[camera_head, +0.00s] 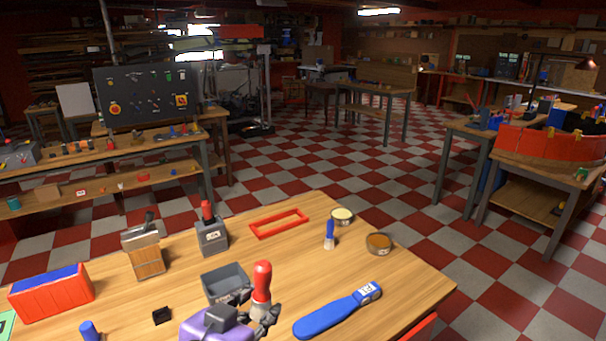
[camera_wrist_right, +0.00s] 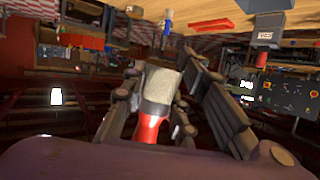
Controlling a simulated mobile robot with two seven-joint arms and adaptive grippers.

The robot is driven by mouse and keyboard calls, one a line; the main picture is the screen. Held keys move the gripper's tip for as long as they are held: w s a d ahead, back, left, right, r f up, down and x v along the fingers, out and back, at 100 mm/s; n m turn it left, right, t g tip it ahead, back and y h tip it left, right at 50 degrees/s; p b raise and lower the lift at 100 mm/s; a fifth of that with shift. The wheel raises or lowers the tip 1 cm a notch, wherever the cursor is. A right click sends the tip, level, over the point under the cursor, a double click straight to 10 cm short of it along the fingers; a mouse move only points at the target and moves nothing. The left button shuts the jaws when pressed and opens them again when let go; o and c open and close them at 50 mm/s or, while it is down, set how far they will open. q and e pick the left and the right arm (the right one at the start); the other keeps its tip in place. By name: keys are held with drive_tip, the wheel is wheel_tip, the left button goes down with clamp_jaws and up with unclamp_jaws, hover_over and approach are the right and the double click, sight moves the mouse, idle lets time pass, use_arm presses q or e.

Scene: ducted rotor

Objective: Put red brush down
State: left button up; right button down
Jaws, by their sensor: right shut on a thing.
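The red brush (camera_head: 262,280) is in my right gripper (camera_head: 258,313), over the near part of the wooden table in the head view. Its red handle stands up above the fingers; the fingers and the frame hide its lower part. In the right wrist view the gripper (camera_wrist_right: 168,105) closes around the brush (camera_wrist_right: 160,82), with a pale grey end and a red part visible between the fingers. I cannot tell whether the brush touches the table. My left gripper is not in view.
A dark grey bin (camera_head: 224,280) is just behind the gripper. A blue paddle (camera_head: 325,318) lies to its right. A red frame (camera_head: 279,223), a small blue brush (camera_head: 329,235) and two round tins (camera_head: 342,217) (camera_head: 379,244) are farther back. Bare tabletop (camera_head: 290,265) lies between.

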drive_tip(key=w+d+f+n+t+y, duration=0.1)
drive_tip(key=w+d+n+y, duration=0.3)
drive_tip(key=w+d, duration=0.3)
drive_tip(key=s+d+r, duration=0.1)
drive_tip(key=s+d, duration=0.2)
drive_tip(key=d, duration=1.5)
drive_tip(key=shift+y, duration=0.4)
